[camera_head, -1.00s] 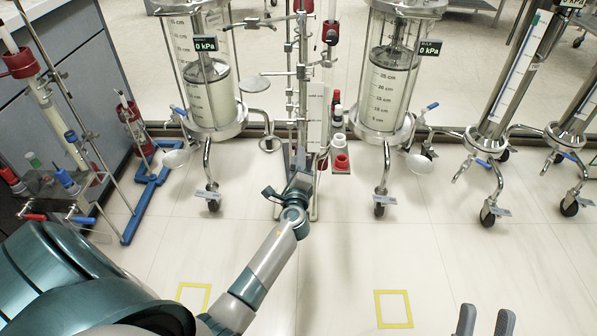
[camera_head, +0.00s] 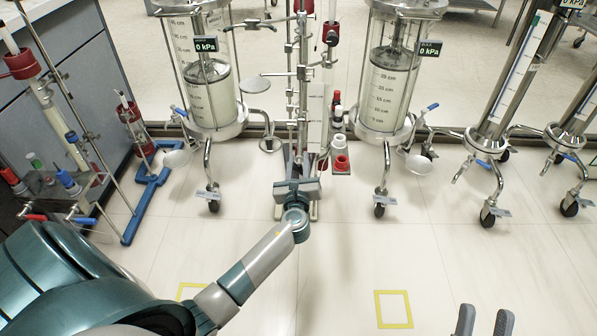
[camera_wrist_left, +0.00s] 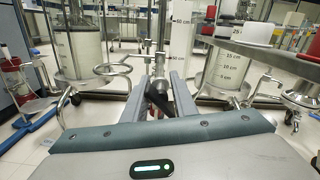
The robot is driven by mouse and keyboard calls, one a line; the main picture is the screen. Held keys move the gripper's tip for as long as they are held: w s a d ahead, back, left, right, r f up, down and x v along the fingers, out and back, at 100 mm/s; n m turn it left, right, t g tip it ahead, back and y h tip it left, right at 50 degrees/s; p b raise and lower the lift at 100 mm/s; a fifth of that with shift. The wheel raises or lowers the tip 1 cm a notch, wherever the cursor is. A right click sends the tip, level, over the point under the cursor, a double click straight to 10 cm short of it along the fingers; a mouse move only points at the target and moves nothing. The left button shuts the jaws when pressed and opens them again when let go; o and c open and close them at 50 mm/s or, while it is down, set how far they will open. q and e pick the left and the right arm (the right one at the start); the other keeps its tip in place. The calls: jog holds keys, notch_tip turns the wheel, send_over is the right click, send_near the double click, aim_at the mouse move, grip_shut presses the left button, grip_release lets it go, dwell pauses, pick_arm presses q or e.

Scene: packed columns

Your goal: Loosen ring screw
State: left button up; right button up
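My left gripper (camera_head: 298,165) is low at the foot of the central stand (camera_head: 301,75), its fingers pointing away from me. In the left wrist view its two fingers (camera_wrist_left: 160,95) are apart. A dark screw knob (camera_wrist_left: 158,98) shows in the gap between them, in line with the stand's rod (camera_wrist_left: 161,30); I cannot tell whether a finger touches it. A metal ring (camera_wrist_left: 112,69) sticks out left of the fingers.
Glass columns on wheeled frames stand left (camera_head: 208,85) and right (camera_head: 388,85) of the stand. Red and white caps (camera_head: 341,161) sit right of its foot. A blue-footed stand (camera_head: 150,190) is further left. The floor in front is clear, with yellow squares (camera_head: 393,309).

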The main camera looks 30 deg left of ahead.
aim_at(298, 171)
pick_arm(q)
jog(key=shift+p+v, duration=0.9)
jog(key=shift+v, duration=2.2)
jog(key=shift+s, duration=0.1)
